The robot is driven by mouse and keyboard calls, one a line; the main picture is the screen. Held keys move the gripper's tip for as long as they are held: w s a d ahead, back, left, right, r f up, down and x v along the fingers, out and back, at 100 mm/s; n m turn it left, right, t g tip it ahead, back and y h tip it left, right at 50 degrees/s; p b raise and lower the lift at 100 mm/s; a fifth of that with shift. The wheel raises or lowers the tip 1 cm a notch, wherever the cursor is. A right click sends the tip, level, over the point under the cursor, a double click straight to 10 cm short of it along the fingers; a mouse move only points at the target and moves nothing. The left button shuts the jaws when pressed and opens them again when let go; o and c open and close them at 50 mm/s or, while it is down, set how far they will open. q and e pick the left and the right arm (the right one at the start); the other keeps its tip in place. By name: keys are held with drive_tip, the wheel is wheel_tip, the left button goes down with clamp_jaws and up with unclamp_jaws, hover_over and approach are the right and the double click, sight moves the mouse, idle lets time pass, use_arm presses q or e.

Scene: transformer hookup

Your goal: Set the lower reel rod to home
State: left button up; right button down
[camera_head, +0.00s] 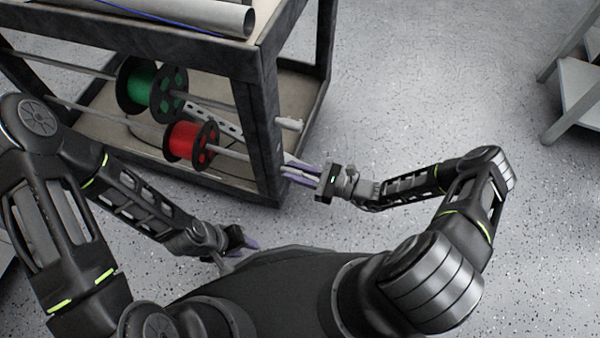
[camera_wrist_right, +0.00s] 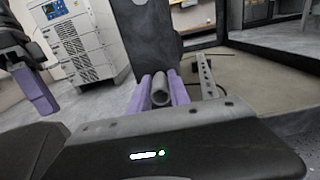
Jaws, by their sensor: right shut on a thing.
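The lower reel rod (camera_head: 234,153) is a grey bar running through the red spool (camera_head: 190,142) and the cart's near right post. Its end (camera_wrist_right: 160,92) sits between the two purple fingers in the right wrist view. My right gripper (camera_head: 288,172) is shut on that rod end, just outside the post. Much of the grip is hidden by the fingers in the head view. My left gripper (camera_head: 246,243) is low in front of the cart, away from the rod; its finger gap is not clear.
The upper rod (camera_head: 240,109) carries a green spool (camera_head: 150,88) and protrudes past the post. The dark cart frame (camera_head: 264,135) stands close to my right gripper. A grey stand (camera_head: 578,97) is at far right. Speckled floor (camera_head: 430,80) between them is clear.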

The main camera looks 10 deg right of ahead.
drive_tip(key=c, duration=1.2)
unclamp_jaws()
drive_tip(key=shift+w+a, duration=0.1)
drive_tip(key=shift+a, duration=0.05)
drive_tip(key=v, duration=0.7)
drive_tip(key=shift+s+d+p, duration=0.25)
drive_tip(key=shift+d+p, duration=0.1)
